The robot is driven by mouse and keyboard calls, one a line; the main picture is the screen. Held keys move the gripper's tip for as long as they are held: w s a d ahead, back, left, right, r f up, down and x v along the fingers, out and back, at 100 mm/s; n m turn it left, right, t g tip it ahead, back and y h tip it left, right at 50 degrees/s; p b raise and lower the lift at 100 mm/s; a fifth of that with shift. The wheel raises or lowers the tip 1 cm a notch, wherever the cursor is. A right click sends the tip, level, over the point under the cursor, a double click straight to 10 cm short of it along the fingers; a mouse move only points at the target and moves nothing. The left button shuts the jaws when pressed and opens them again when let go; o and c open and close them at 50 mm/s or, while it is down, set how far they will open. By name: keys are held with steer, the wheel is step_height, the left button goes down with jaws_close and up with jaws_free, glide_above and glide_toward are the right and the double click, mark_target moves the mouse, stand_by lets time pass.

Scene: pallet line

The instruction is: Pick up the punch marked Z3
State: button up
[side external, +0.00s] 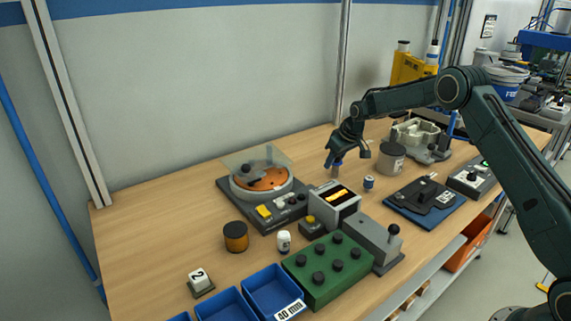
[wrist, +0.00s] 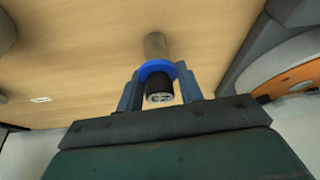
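A punch (wrist: 158,85) with a black cap, a blue collar and a tan-grey shank is between the fingers of my gripper (wrist: 159,78) in the wrist view. A pale mark is on its cap end, too small to read. The fingers flank the cap and reach the collar on both sides; I cannot tell whether they press on it. In the side view my gripper (side external: 335,162) points down over the table, with the punch's grey lower part (side external: 335,172) beneath it.
A turntable unit (side external: 262,190) with an orange disc is left of my gripper. A grey round container (side external: 391,158) and a pale casting (side external: 417,133) stand to the right. A display box (side external: 334,201), a green block with black knobs (side external: 328,285) and blue bins (side external: 271,289) are nearer the front.

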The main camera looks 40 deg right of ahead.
steer(key=c, duration=0.5)
steer(key=shift+r, duration=0.1)
step_height(320, 180, up, 20)
steer(key=shift+f, duration=0.1)
stand_by(0.4)
stand_by(0.5)
